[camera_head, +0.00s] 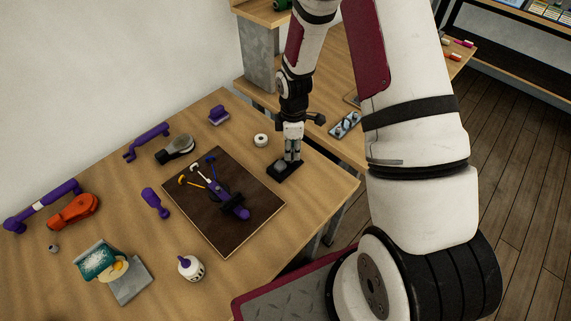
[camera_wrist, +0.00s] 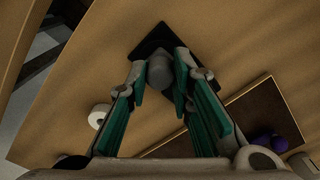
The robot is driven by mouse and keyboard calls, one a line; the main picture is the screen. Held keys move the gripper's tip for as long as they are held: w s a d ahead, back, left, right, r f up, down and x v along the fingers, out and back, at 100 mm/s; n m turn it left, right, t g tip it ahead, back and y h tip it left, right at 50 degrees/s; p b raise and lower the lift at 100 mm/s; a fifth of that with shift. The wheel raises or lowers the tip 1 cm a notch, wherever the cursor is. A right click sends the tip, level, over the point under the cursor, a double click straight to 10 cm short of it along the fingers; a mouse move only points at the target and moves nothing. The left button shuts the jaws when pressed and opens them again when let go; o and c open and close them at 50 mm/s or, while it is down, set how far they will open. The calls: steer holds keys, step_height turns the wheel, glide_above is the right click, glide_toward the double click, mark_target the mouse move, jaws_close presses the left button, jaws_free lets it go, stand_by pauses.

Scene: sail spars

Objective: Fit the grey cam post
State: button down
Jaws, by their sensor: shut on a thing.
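My gripper (camera_head: 292,155) points down at the right end of the table, over a black block (camera_head: 285,171). In the wrist view its green-lined fingers (camera_wrist: 161,80) are shut on a grey round post (camera_wrist: 159,68), the cam post. The post's top faces the camera. The black block (camera_wrist: 152,42) shows behind and around the post; I cannot tell whether the post still sits in it. A dark board (camera_head: 205,226) lies left of the gripper with a purple and black fitting (camera_head: 233,206) and thin spars with yellow, white and blue ends.
A white ring (camera_head: 261,140) stands close to the gripper's left; it also shows in the wrist view (camera_wrist: 99,115). The table's right edge is near.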

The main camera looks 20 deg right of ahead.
steer(key=c, duration=1.3)
jaws_free()
steer(key=shift+c, duration=0.2)
steer(key=shift+r, duration=0.1)
step_height(320, 180, up, 12)
